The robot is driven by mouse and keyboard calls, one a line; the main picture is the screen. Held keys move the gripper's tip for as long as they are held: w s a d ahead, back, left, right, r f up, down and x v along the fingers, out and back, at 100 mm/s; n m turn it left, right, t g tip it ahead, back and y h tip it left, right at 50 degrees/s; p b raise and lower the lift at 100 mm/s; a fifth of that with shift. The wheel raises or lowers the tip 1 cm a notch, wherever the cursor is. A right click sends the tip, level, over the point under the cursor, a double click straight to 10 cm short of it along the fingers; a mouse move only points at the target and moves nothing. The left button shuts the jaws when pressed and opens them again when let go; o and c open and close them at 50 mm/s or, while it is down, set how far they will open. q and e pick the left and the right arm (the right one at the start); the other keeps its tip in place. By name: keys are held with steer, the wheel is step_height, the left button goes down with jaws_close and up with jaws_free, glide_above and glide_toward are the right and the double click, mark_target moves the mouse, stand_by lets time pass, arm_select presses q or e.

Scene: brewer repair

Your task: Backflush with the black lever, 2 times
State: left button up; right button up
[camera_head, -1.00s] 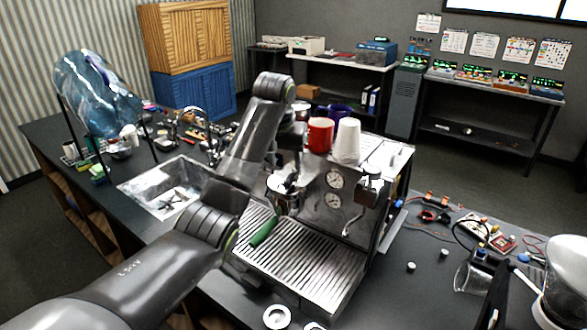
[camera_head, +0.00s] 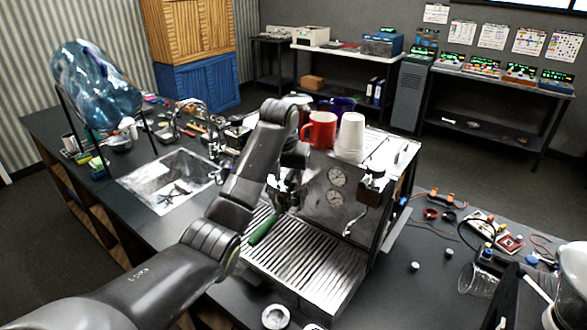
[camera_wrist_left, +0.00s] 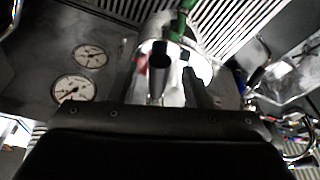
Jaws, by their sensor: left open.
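The espresso machine (camera_head: 330,225) stands on the dark counter, with two gauges on its front. The green-handled portafilter (camera_head: 264,229) sits at the group head; its handle also shows at the top of the left wrist view (camera_wrist_left: 181,24). The black lever (camera_wrist_left: 161,54), a dark tip on a thin metal stem, shows in the middle of the left wrist view. My left gripper (camera_head: 287,185) is open in front of the group head, largely hidden by its own wrist. In the left wrist view the lever appears between its fingers (camera_wrist_left: 168,82); contact cannot be told. My right gripper is not in view.
A red mug (camera_head: 319,130) and stacked white cups (camera_head: 350,136) stand on the machine's top. The slatted drip tray (camera_head: 300,258) lies below the group. A sink (camera_head: 168,181) is to the left. Wires and small parts lie on the counter at right.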

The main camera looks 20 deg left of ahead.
mark_target(273, 180)
arm_select(q)
steer(key=shift+s+d+r, duration=0.1)
steer(key=shift+r, duration=0.05)
steer(key=c, duration=0.3)
steer(key=shift+w+a+m+h, duration=0.15)
steer(key=shift+a+m+h, duration=0.15)
steer(key=shift+a+m, duration=0.6)
steer(key=shift+w+a+m+h, duration=0.1)
steer(key=shift+a+m+h, duration=0.2)
steer(key=shift+a+m, duration=0.6)
steer(key=shift+w+a+m+g+h, duration=0.2)
steer(key=shift+w+a+m, duration=0.15)
steer(key=shift+m, duration=0.6)
steer(key=shift+w+a+m+g+h, duration=0.1)
steer(key=shift+w+a+m+h, duration=0.25)
steer(key=shift+m, duration=0.6)
steer(key=shift+s+a, duration=0.1)
stand_by(1.3)
